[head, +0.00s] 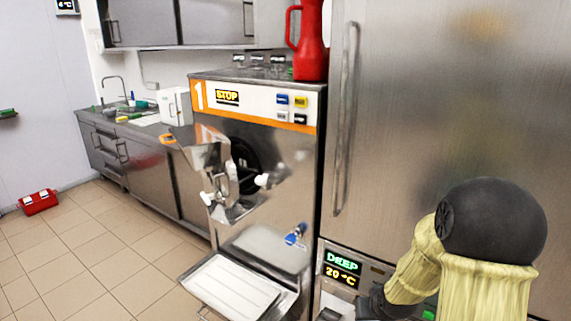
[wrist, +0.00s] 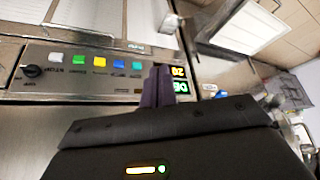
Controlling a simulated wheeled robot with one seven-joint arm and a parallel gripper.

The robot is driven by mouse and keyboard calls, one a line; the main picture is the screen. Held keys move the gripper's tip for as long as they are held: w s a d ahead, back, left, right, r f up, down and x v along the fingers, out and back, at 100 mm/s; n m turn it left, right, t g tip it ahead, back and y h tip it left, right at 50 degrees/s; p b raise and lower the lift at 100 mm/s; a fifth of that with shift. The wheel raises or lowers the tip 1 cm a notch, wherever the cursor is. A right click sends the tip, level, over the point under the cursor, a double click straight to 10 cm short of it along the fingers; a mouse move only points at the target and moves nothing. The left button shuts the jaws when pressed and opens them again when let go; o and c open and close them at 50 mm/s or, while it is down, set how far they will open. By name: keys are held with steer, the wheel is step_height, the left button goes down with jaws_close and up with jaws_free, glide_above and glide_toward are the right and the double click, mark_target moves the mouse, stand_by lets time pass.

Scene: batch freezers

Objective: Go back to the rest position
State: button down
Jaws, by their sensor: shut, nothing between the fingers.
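My gripper (wrist: 158,84) shows in the wrist view with its two dark fingers together and nothing between them. The fingers are in front of a control panel (wrist: 60,66) with a black knob and a row of coloured buttons, near its lit display (wrist: 179,87). I cannot tell whether they touch the panel. In the head view my arm, with pale yellow covers and a dark joint, fills the lower right and hides most of the panel. The display reading DEEP 20 °C (head: 342,267) is visible just left of the arm.
A tall steel cabinet (head: 440,110) with a vertical handle stands right. The batch freezer marked 1 (head: 270,160) stands beside it, with a red jug (head: 311,40) on top and a tray (head: 235,287) jutting out in front. A red box (head: 38,201) lies on the open tiled floor left.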

steer(key=s+a+r+g+p, duration=0.1)
steer(key=s+a+r, duration=0.2)
steer(key=s+r, duration=0.2)
steer(key=s+a+r+g+p, duration=0.2)
steer(key=s+r, duration=0.3)
steer(key=s, duration=0.4)
steer(key=shift+s+a+r, duration=0.2)
steer(key=shift+s+a, duration=0.15)
steer(key=shift+a, duration=0.3)
steer(key=shift+d, duration=0.1)
